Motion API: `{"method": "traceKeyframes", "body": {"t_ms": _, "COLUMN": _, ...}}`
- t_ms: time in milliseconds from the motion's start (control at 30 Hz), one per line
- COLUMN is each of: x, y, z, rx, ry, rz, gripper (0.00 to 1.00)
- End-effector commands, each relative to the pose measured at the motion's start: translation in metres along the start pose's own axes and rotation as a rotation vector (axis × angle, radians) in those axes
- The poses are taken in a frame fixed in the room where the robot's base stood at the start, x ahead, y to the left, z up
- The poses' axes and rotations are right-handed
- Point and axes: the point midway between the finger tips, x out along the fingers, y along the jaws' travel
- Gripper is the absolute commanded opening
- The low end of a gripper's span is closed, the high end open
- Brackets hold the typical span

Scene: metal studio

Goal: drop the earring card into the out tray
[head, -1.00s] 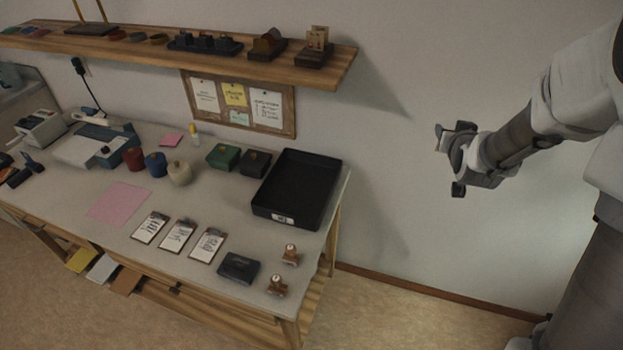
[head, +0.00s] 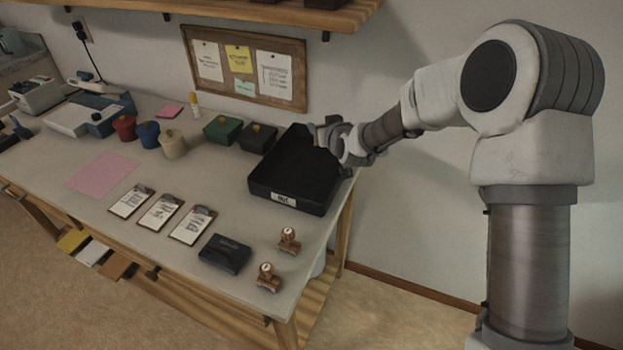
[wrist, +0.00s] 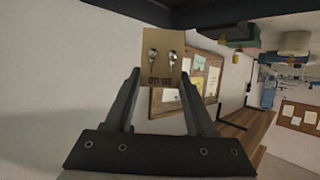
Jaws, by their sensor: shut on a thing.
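The earring card (wrist: 162,52) is a small tan card with two silver drop earrings, seen in the wrist view. My gripper (wrist: 161,78) is shut on it, with one finger at each side edge. In the head view my gripper (head: 319,130) is over the back right part of the out tray (head: 302,205), a black open tray with a white label on its front wall. The card cannot be made out in the head view. The visible tray floor looks empty. A dark surface, probably the tray, crosses the top of the wrist view.
Green (head: 222,129) and black (head: 257,137) boxes stand just left of the tray. In front are a black box (head: 225,253), two stamps (head: 289,239) and several clipboards (head: 160,212). A pinboard (head: 246,67) hangs on the wall behind, below a shelf (head: 240,11).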

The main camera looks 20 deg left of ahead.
Motion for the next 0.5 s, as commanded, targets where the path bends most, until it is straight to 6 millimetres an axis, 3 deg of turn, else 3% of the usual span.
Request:
{"method": "traceKeyframes", "body": {"t_ms": 133, "x": 0.013, "y": -0.021, "z": 0.010, "rx": -0.008, "ry": 0.004, "rz": -0.033, "gripper": 0.05}}
{"method": "traceKeyframes", "body": {"t_ms": 500, "x": 0.024, "y": -0.024, "z": 0.034, "rx": -0.009, "ry": 0.003, "rz": -0.038, "gripper": 0.05}}
